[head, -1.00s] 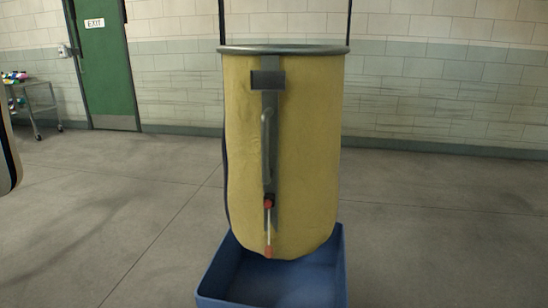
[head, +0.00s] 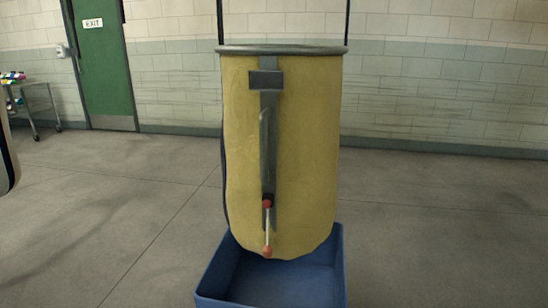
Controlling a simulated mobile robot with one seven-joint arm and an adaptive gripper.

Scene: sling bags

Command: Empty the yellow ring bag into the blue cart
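The yellow ring bag (head: 308,150) hangs upright in the middle of the head view, with a grey ring (head: 282,49) around its top. A dark strap with a grey handle (head: 267,150) runs down its front. A thin pull rod with red ends (head: 267,230) sits at the strap's lower end. The blue cart (head: 215,277) stands below the bag, and the bag's bottom overlaps its far part in the picture. The visible part of the cart's inside looks empty. My gripper is not clearly in view.
A grey trolley (head: 33,105) with colourful items stands at the far left, beside a green exit door (head: 103,65). A block wall runs across the back. The grey floor (head: 440,220) is clear on both sides of the bag.

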